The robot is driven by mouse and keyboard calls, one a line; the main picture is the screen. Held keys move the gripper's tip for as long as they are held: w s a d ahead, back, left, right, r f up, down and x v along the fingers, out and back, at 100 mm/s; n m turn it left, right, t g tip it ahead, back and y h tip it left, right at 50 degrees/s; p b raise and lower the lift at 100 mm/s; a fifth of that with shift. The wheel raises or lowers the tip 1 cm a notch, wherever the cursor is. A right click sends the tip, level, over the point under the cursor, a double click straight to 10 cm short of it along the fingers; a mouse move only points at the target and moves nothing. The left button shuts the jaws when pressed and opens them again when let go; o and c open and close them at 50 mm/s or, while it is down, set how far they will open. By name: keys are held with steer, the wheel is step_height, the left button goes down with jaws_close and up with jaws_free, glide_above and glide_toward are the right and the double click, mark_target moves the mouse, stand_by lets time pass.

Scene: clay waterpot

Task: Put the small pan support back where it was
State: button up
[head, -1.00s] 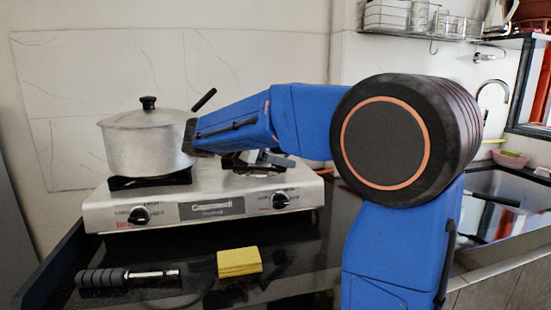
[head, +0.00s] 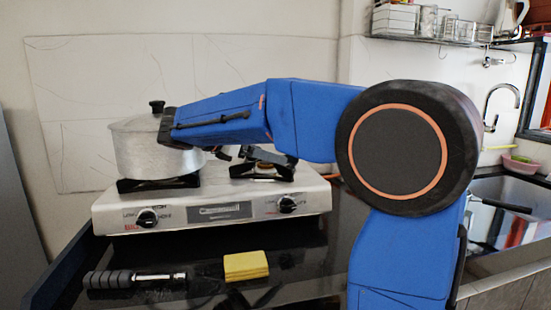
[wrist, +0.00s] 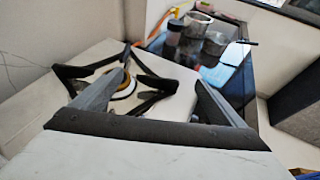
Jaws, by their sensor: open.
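The small black pan support (head: 264,170) is at the right burner of the stove, with its dark arms around the burner. It shows larger in the wrist view (wrist: 155,84), beside a pale ring with a brass-coloured centre. I cannot tell if it sits fully level. My gripper (wrist: 160,80) is open, with one grey finger on each side of the burner area and the support partly between them. In the head view my gripper (head: 246,154) is just above the right burner, partly hidden by my blue arm. Contact with the support cannot be told.
A lidded metal pot (head: 155,150) stands on the left burner, close to my forearm. The stove (head: 210,212) has two front knobs. A yellow sponge (head: 246,266) and a black-handled tool (head: 130,278) lie in front. The sink (head: 490,225) is at right.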

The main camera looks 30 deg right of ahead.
steer(key=shift+v, duration=2.15)
